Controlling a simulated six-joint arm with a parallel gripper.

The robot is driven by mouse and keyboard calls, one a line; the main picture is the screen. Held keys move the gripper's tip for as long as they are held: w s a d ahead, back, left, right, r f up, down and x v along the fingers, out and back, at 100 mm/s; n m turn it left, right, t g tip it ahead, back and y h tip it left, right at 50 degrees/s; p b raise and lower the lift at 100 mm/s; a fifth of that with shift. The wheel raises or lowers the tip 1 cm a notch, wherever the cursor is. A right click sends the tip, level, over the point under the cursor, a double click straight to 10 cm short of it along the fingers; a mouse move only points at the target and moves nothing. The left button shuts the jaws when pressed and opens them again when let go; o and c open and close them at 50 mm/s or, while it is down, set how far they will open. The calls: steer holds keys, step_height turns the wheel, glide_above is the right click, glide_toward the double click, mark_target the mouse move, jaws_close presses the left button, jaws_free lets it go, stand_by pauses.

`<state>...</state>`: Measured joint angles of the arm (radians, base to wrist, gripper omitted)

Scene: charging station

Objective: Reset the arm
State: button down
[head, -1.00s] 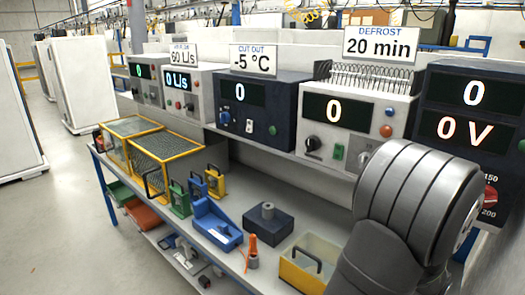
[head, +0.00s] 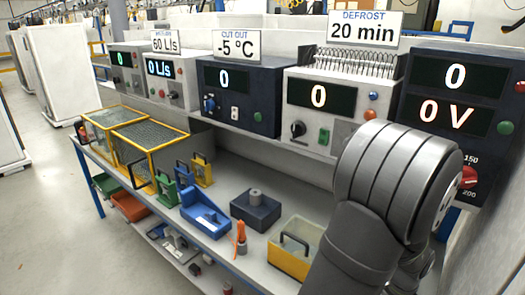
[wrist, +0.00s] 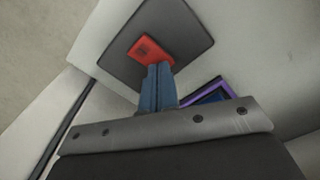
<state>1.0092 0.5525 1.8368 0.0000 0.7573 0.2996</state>
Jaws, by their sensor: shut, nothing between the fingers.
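My gripper (wrist: 158,88) shows in the wrist view as two blue-grey fingers close together, shut and empty. Their tips point at a red block (wrist: 150,50), which lies over a dark grey plate (wrist: 180,35) on a pale surface. I cannot tell whether the tips touch the block. In the head view my dark grey arm (head: 400,180) is bent at the right, in front of the test bench. The gripper itself is hidden or out of that view.
The bench (head: 235,175) carries yellow-framed cages (head: 155,145), a blue holder (head: 204,212), a dark block (head: 256,210) and a yellow-fronted box (head: 290,258). Instrument panels (head: 320,105) line its back. A purple-edged item (wrist: 208,95) is right of my fingers. Open floor (head: 50,220) lies left.

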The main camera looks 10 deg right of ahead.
steer(key=w+a+r+n+t+h, duration=0.1)
steer(key=a+r+t+h, duration=0.1)
steer(key=r, duration=0.5)
steer(key=w+a+r+n+t+h, duration=0.2)
steer(key=a+r+h, duration=0.1)
steer(key=a+r, duration=0.2)
steer(key=shift+w+r, duration=0.2)
steer(key=shift+r, duration=1.2)
steer(key=shift+d, duration=0.1)
steer(key=s+d+f+m+g+y, duration=0.3)
steer(key=d+f+g+y, duration=0.1)
steer(key=d+f, duration=0.3)
steer(key=shift+s+y, duration=0.2)
steer(key=shift+y, duration=0.3)
steer(key=shift+a, duration=0.1)
stand_by(0.6)
